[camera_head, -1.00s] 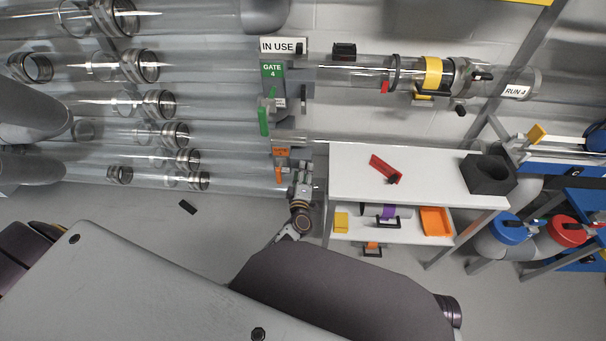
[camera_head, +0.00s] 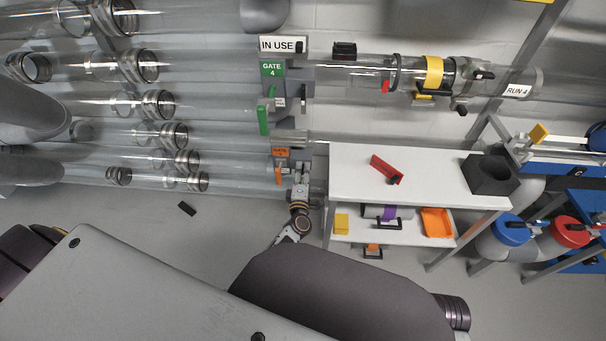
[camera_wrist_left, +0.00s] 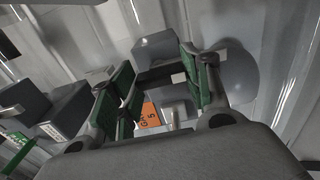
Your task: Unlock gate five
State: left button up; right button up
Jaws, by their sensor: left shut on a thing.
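Gate five is the grey fitting with an orange label (camera_head: 281,153) on the lower clear tubes in the head view. An orange handle (camera_head: 278,175) hangs below its label. The label (camera_wrist_left: 149,115) also shows in the left wrist view, between my fingers. My left gripper (camera_head: 302,172) is at the right side of gate five. Its green-padded fingers (camera_wrist_left: 160,88) are shut on a small grey part of the gate's lock; the fingers partly hide it. My right gripper is not in view.
Gate four, with a green label (camera_head: 272,69) and green handle (camera_head: 263,120), is just above, under an "IN USE" sign (camera_head: 277,45). A white table (camera_head: 425,180) with a red piece (camera_head: 384,167) stands close to the right. A black piece (camera_head: 187,208) lies on the floor.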

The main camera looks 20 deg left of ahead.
pick_arm(q)
jog(key=shift+f, duration=0.15)
jog(key=o, duration=1.2)
jog(key=shift+c, duration=0.2)
jog(key=shift+o, duration=1.3)
jog(key=shift+m, duration=0.3)
